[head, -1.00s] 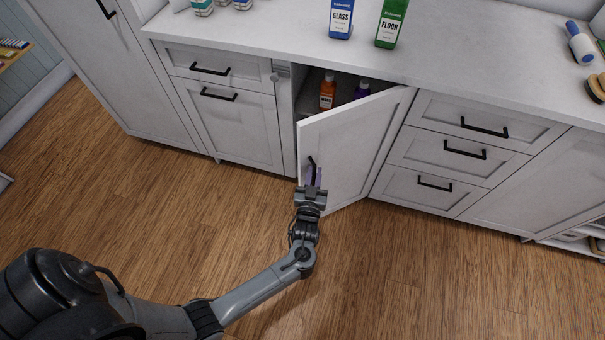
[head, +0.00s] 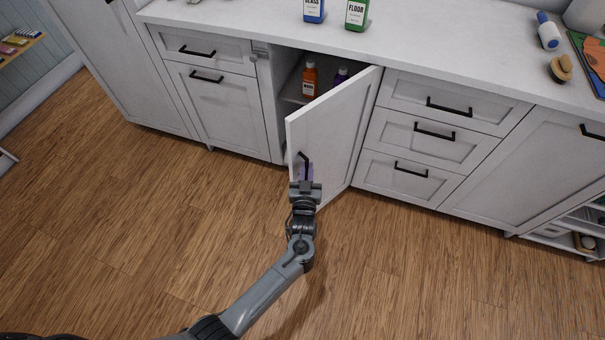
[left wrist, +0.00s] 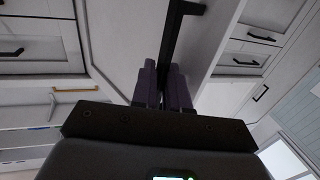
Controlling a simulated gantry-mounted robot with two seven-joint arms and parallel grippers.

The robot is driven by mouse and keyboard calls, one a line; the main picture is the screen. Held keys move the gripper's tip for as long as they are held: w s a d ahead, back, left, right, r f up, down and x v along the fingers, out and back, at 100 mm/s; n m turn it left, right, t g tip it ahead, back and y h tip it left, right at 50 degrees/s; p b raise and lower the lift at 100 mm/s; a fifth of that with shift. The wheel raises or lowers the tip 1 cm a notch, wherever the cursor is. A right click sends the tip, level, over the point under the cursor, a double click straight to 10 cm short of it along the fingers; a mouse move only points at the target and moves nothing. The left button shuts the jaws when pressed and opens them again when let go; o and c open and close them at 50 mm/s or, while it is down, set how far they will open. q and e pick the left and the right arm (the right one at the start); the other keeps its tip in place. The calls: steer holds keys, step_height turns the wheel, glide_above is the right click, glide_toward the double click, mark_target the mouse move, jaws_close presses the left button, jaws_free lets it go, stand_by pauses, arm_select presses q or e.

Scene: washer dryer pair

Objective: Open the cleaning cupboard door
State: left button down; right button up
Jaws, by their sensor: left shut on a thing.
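The cleaning cupboard door (head: 338,135) is a pale panel door, hinged on its right side, and it stands part-way open, swung out over the floor. Its black handle (head: 303,160) is near the left, free edge. My left gripper (head: 305,174) is shut on this handle; in the left wrist view the black bar (left wrist: 176,45) runs down between its two purple-grey fingers (left wrist: 163,85). Inside the opening, an orange bottle (head: 309,81) and a purple bottle (head: 341,76) stand on a shelf. The lower inside is mostly hidden by the door. My right gripper is not in view.
Drawers with black handles (head: 434,131) lie right of the opening, and a drawer and lower front (head: 207,77) lie left. A blue bottle (head: 314,10) and a green bottle (head: 356,14) stand on the counter (head: 430,45). The wooden floor (head: 150,230) before the door is clear.

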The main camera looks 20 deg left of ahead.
arm_select(q)
steer(key=shift+f, duration=0.2)
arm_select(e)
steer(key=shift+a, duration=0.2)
arm_select(q)
steer(key=c, duration=1.5)
jaws_free()
steer(key=shift+o, duration=1.1)
steer(key=shift+w+d+r, duration=0.1)
steer(key=shift+w+d, duration=0.05)
steer(key=shift+w, duration=0.05)
steer(key=shift+o, duration=0.4)
steer(key=shift+w+r, duration=0.1)
steer(key=shift+w, duration=0.05)
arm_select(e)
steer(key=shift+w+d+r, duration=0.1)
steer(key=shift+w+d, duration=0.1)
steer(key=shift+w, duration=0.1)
arm_select(q)
steer(key=shift+s, duration=0.2)
